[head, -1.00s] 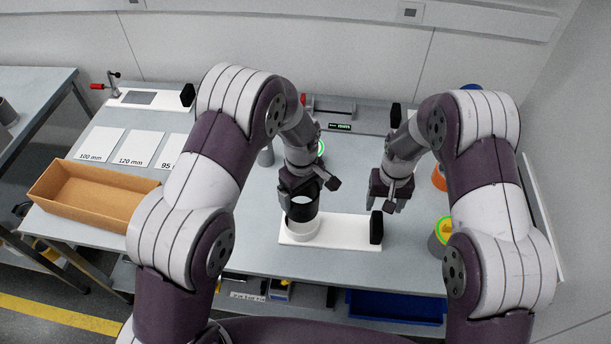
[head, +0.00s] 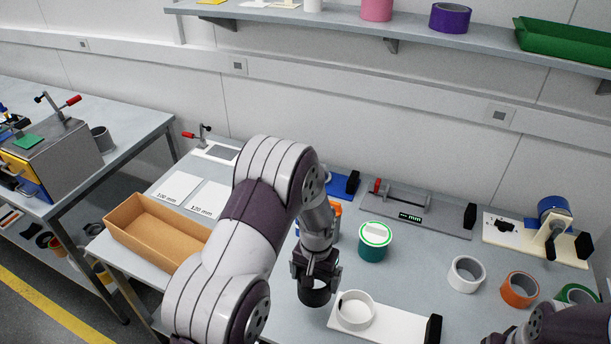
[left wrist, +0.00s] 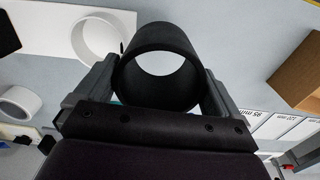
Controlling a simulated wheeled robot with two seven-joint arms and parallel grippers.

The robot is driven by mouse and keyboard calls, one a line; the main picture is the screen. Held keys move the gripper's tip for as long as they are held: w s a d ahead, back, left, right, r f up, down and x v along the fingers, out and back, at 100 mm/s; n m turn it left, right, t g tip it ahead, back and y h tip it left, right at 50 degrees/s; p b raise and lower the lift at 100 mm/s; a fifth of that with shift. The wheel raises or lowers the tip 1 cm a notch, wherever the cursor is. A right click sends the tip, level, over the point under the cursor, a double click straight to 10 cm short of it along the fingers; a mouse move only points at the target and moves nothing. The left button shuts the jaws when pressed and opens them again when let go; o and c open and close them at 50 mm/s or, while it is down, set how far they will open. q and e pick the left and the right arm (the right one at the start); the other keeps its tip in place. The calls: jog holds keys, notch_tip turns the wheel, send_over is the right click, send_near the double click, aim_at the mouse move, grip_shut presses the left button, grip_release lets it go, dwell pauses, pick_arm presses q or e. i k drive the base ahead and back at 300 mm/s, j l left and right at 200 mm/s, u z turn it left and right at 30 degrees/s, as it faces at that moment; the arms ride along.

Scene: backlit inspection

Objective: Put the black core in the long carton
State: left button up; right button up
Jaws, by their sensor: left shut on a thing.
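The black core (head: 313,294) is a short open tube. My left gripper (head: 317,268) is shut on it and holds it just left of a white ring (head: 355,310). In the left wrist view the black core (left wrist: 150,88) sits between the two fingers, its opening facing the camera. The long carton (head: 128,238) is a brown open box at the left of the bench, apart from the core, with my left arm between them. A corner of the carton (left wrist: 297,72) shows in the left wrist view. My right gripper is out of view; only part of my right arm shows at bottom right.
The white ring stands on a white plate (head: 395,325) with a black end block. Cards marked 100 mm (head: 177,188) and 120 mm (head: 210,198) lie behind the carton. A green tub (head: 374,246), a white roll (head: 466,274) and an orange roll (head: 519,289) stand to the right.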

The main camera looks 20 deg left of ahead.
aim_at(168, 246)
jog(key=k+j, duration=0.1)
jog(key=j, duration=0.25)
jog(key=k+j+z, duration=0.1)
jog(key=j, duration=0.3)
jog(key=k+j+z, duration=0.1)
jog(key=j, duration=0.25)
jog(key=k+j, duration=0.25)
jog(key=k+j+z, duration=0.1)
jog(key=j, duration=0.35)
jog(key=k+j, duration=0.2)
jog(key=j, duration=0.15)
jog(key=j+z, duration=0.15)
jog(key=j, duration=0.65)
jog(key=i, duration=0.7)
